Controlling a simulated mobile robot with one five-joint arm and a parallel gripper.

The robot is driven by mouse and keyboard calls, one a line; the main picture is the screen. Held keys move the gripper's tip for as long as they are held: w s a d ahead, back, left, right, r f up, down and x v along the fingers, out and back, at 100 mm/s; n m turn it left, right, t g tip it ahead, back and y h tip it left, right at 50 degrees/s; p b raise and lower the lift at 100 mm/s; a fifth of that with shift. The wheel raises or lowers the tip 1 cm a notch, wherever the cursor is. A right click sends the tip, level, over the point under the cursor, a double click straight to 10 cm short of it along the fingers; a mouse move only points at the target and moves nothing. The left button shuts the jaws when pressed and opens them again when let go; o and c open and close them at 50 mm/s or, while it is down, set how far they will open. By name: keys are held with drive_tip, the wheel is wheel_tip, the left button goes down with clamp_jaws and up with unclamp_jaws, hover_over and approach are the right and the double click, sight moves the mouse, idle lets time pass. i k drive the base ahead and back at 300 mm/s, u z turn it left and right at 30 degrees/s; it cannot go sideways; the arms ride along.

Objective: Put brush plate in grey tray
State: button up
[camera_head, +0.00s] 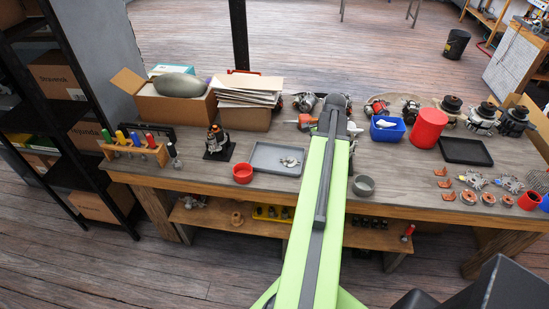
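The grey tray (262,168) lies flat on the workbench, left of my raised green arm. A small silver, irregular metal part (291,162) lies in its right half. I cannot tell whether this part is the brush plate. Several small copper-orange pieces (441,172) lie at the right of the bench, and silver flat parts (473,180) lie beside them; I cannot tell whether one of these is the brush plate. My arm reaches over the bench, right of the grey tray. My gripper is hidden behind the arm, so its fingers do not show.
A red bowl (242,173) stands left of the tray and a grey bowl (364,186) right of my arm. A black tray (465,152), a blue bin (387,129) and a red cylinder (428,128) stand on the right. Cardboard boxes (175,107) fill the back left.

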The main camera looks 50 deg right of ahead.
sight(264, 158)
drive_tip(key=i, duration=0.95)
drive_tip(key=z, duration=0.05)
